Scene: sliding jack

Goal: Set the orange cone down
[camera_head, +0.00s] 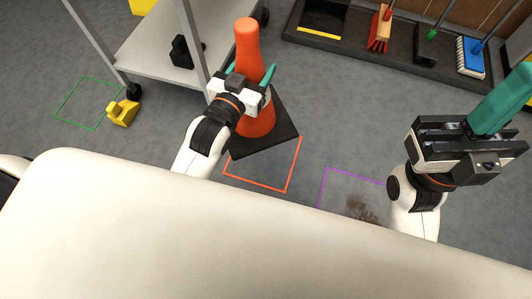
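The orange cone (248,38) with its square black base (265,142) stands in the middle of the view, just beyond my front edge. My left gripper (252,76) is at the cone's upper body, with its teal fingers on either side of it. The fingers look closed around the cone. The base overlaps the far part of an orange outlined square (287,190) on the floor; I cannot tell whether it touches the floor. My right gripper (504,98) is at the far right, away from the cone; its teal fingers point up and right, and their gap is not clear.
A grey trolley (165,50) stands behind left of the cone. A yellow block (123,112) lies by a green outlined square (62,111). A purple outlined square (323,188) with a brown stain (362,209) is at right. A black tray (345,48) holds brushes at the back.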

